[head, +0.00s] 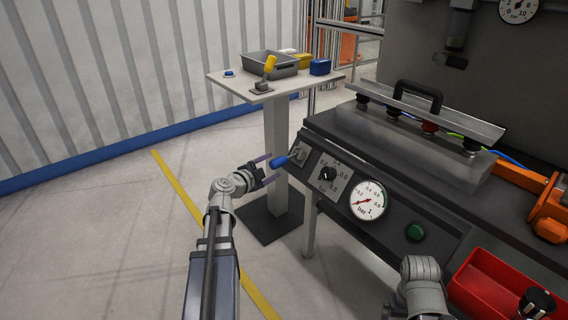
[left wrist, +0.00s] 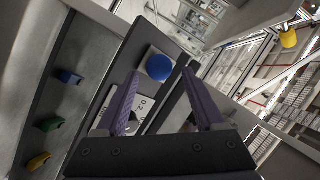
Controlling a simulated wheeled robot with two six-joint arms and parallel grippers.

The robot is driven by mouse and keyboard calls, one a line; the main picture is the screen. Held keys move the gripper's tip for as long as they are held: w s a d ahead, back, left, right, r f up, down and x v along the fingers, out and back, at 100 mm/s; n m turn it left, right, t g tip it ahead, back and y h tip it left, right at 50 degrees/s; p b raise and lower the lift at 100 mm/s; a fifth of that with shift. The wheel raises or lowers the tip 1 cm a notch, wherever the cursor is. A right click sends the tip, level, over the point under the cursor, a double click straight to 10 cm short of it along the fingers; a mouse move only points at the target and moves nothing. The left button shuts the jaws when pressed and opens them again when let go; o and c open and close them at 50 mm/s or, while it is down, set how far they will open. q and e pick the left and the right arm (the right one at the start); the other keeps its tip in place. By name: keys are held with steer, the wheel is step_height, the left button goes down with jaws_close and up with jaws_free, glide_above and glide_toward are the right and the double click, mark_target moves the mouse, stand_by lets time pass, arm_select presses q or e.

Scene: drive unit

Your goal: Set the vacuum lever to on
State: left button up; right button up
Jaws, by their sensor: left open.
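The lever with a blue handle (head: 279,161) sits at the left end of the dark sloped panel (head: 400,215), on a small grey plate, its handle sticking out to the left. My left gripper (head: 266,168) is open at the handle's outer end, one finger on each side. In the left wrist view the blue handle end (left wrist: 160,67) shows just beyond and between the two purple fingertips (left wrist: 161,75). I cannot tell whether a finger touches it. Part of my right arm shows at the bottom right; its gripper is not visible.
Right of the lever are a black dial knob (head: 327,173), a pressure gauge (head: 367,200) and a green button (head: 414,232). A pedestal table (head: 232,80) behind carries a yellow-handled lever (head: 269,66) and a grey tray (head: 284,69). A red bin (head: 478,285) stands front right. Floor on the left is clear.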

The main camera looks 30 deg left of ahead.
mark_target(283, 160)
arm_select(q)
steer(key=b+x, duration=0.1)
steer(key=x, duration=0.7)
steer(key=shift+b, duration=0.4)
steer(key=shift+s, duration=0.1)
steer(key=shift+c, duration=0.3)
jaws_close()
stand_by(0.8)
